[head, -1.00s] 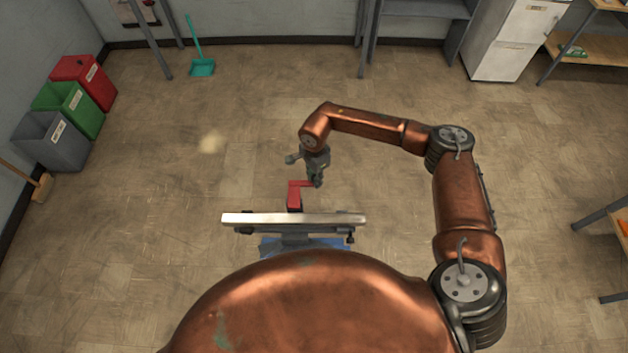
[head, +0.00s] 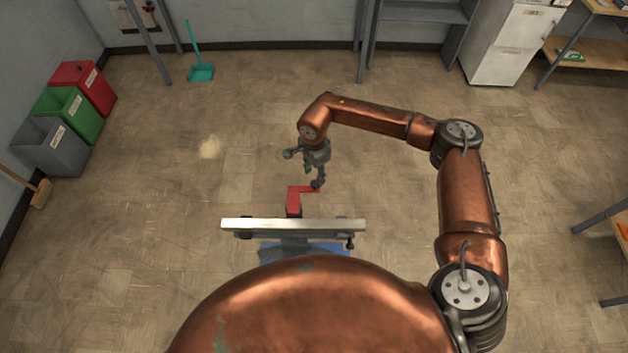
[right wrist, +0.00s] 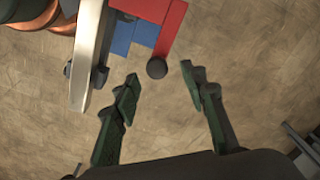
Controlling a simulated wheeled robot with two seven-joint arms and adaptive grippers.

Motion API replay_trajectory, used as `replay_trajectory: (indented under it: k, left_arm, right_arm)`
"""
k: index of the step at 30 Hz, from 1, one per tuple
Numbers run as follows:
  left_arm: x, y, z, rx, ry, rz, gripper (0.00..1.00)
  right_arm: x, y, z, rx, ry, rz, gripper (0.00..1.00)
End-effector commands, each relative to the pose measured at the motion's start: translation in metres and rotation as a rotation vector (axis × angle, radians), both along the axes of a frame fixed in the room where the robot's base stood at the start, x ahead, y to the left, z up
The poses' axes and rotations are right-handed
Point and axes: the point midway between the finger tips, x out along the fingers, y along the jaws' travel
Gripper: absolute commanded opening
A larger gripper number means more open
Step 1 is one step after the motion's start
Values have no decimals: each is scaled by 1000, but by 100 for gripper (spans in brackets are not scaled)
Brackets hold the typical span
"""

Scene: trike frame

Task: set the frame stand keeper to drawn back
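The frame stand shows as a pale metal bar (head: 290,225) over blue parts (head: 335,247), with a red L-shaped arm (head: 294,202) on its far side. In the right wrist view the red arm (right wrist: 168,28) has a dark round knob (right wrist: 156,68) at its end. I cannot tell for sure which part is the keeper. My right gripper (head: 314,172) is beside the far end of the red arm. In the right wrist view its green fingers (right wrist: 160,77) are spread, with the knob between their tips in the picture; no contact is visible. My left gripper is out of view.
The pale bar (right wrist: 88,50) lies left of the fingers in the right wrist view, with a dark knob beside it. Open floor surrounds the stand. Grey, green and red bins (head: 70,112) stand far left; a white cabinet (head: 507,45) stands at the back.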

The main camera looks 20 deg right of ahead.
Motion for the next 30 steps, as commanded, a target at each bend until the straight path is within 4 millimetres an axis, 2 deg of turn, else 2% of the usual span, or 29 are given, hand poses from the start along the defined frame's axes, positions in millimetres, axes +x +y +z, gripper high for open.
replay_trajectory:
  k: [1, 6, 12, 30]
  left_arm:
    - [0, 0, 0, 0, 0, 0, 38]
    - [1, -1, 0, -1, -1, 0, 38]
    - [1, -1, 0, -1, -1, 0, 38]
    - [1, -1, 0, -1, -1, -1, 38]
  right_arm:
    - [1, 0, 12, 0, -3, 1, 40]
    - [1, 0, 43, 0, -2, 0, 40]
    - [0, 0, 63, 0, -1, -1, 40]
    - [0, 0, 66, 0, 0, 0, 40]
